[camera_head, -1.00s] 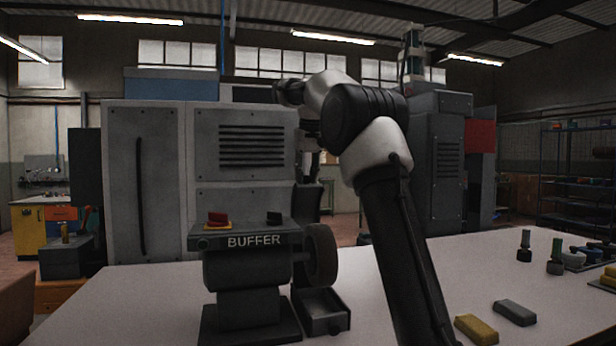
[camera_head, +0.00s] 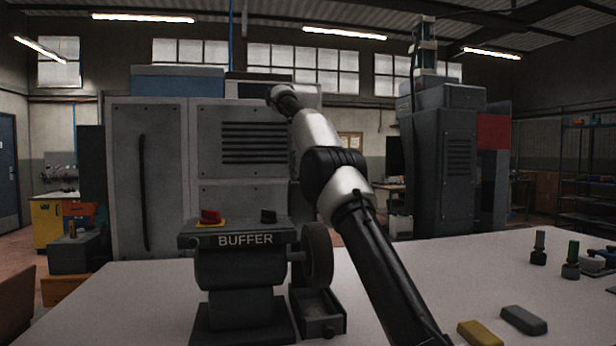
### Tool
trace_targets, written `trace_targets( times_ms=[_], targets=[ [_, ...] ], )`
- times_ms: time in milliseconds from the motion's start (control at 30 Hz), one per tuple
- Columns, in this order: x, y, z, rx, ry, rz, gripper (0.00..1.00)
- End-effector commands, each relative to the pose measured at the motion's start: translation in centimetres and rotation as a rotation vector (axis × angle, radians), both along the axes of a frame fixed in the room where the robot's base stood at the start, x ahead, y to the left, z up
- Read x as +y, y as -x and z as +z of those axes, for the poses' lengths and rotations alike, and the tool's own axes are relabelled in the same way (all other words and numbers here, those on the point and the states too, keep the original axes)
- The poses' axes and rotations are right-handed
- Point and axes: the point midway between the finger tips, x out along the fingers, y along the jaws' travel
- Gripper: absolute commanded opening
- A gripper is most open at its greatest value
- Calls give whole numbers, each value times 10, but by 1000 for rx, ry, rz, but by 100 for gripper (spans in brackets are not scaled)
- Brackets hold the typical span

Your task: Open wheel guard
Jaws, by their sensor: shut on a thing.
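The grey bench machine marked BUFFER (camera_head: 243,268) stands upright on the pale table. Its dark round wheel (camera_head: 318,255) is on its right side, above an open grey tray (camera_head: 318,318). I cannot make out a separate wheel guard; the wheel's far side is hidden. My arm rises from the lower right and passes to the right of the wheel. Its far end is up and to the left, above the buffer in the picture. My gripper does not show, and I cannot see what it holds.
A yellow block (camera_head: 481,333) and a grey block (camera_head: 524,320) lie at the front right. Several small items stand at the right edge. A large grey cabinet (camera_head: 240,180) stands behind.

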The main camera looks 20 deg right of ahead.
Motion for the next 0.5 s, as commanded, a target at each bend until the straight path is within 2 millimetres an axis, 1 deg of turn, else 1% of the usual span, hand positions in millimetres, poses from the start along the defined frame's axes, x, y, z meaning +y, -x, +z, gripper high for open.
trace_targets(
  times_ms=[33, 467, 500],
  targets=[
    [2, 0, 4, -7, 1, 1, 0],
    [4, 1, 3, 3, -1, 0, 0],
    [4, 1, 3, 3, -1, 0, 29]
  ],
)
